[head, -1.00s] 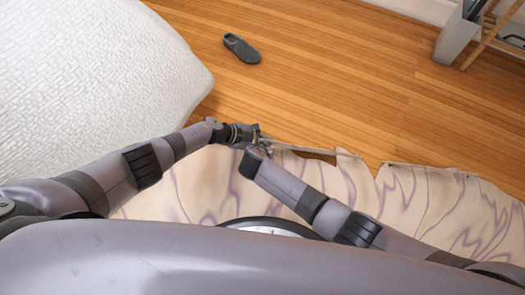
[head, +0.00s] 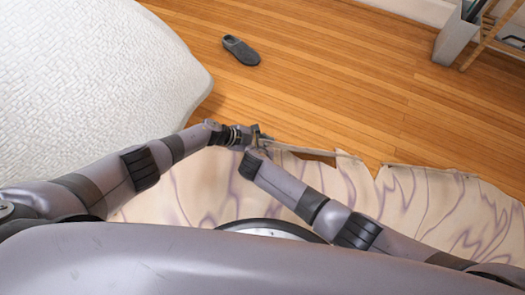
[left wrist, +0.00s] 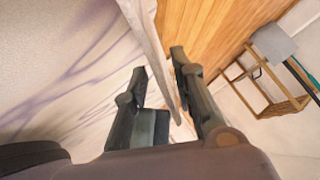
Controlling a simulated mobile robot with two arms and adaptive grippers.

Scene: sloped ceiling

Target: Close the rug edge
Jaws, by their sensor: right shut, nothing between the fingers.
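The cream rug (head: 410,195) with purple wavy lines lies on the wood floor. Its far edge is ragged and raised in places, with a dark gap near the middle. My left gripper (head: 258,139) is at this edge. In the left wrist view its fingers (left wrist: 159,64) are apart, and the pale upturned rug edge (left wrist: 150,35) runs between them without both fingers visibly pressing on it. My right gripper (head: 262,149) is shut and empty, close beside the left one at the edge. The fingertips are small and partly overlap in the head view.
A white textured bed or cushion (head: 90,80) fills the left. A dark slipper (head: 241,50) lies on the bare wood floor (head: 330,80) beyond the rug. A grey bin (head: 455,40) and a wooden rack (head: 490,35) stand at the far right.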

